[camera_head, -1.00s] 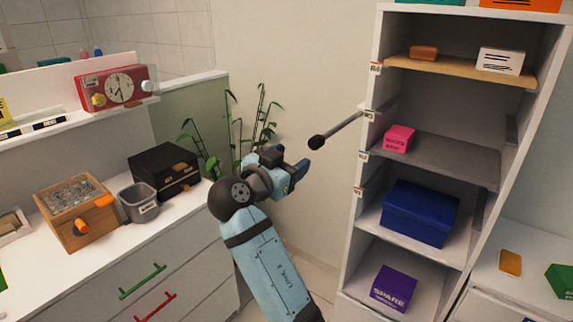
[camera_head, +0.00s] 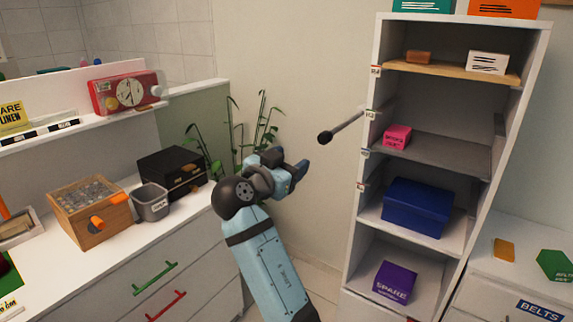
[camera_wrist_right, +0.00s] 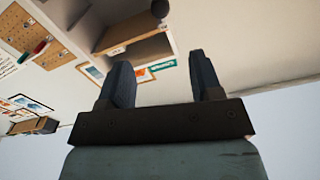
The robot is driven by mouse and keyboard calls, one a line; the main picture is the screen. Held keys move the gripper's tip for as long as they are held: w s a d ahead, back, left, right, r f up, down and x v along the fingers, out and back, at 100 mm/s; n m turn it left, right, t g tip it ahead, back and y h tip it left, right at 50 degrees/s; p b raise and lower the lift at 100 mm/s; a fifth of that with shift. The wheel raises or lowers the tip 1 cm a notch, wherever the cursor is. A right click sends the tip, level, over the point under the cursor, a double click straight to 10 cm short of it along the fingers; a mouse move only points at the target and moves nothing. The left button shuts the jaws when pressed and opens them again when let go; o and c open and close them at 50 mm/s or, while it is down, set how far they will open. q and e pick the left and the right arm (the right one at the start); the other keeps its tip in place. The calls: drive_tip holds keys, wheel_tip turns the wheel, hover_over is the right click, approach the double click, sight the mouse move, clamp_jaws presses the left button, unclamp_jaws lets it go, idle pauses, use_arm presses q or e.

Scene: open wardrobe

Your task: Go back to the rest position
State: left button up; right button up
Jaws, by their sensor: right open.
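My right gripper (camera_head: 290,166) shows in the middle of the head view, in front of the bare wall and left of the open wardrobe (camera_head: 364,150). Its jaws are open with nothing between them. In the right wrist view its two dark fingers (camera_wrist_right: 160,85) stand apart, with only wall and room behind. It touches nothing that I can see. My left gripper is not in view.
A dark-tipped rod (camera_head: 340,128) sticks out from the wardrobe close to my right gripper. A plant (camera_head: 240,135) stands behind it. A drawer unit (camera_head: 190,255) at left carries a wooden box (camera_head: 92,212), grey cup (camera_head: 151,203) and black box (camera_head: 173,172).

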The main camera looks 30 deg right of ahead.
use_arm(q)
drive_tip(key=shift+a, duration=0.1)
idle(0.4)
use_arm(e)
drive_tip(key=shift+f, duration=0.1)
